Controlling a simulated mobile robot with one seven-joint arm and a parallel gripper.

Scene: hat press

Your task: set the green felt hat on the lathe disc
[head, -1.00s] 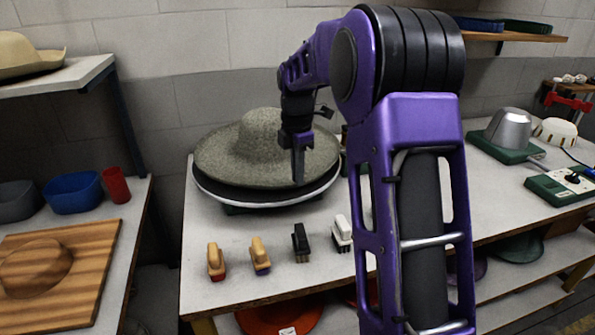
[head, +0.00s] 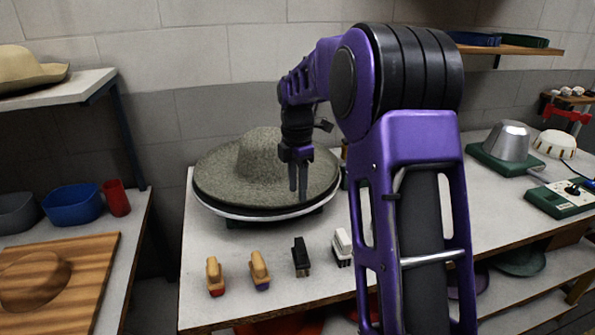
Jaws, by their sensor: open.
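The green felt hat (head: 232,179), a mottled grey-green with a wide brim, lies crown up on the round lathe disc (head: 215,209) in the head view. Its brim covers nearly all of the disc's top; the dark, light-rimmed edge shows along the front. My gripper (head: 298,192) points down at the front right of the brim. Its two dark fingers are parted by a narrow gap. They overlap the brim in the picture; I cannot tell whether they touch it.
Several brushes, such as a wooden-handled one (head: 214,275), stand on the bench (head: 200,240) in front of the disc. A metal hat form (head: 507,140) and a green control box (head: 560,199) are at the right. A left table holds a blue bowl (head: 72,205) and a wooden board (head: 75,265).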

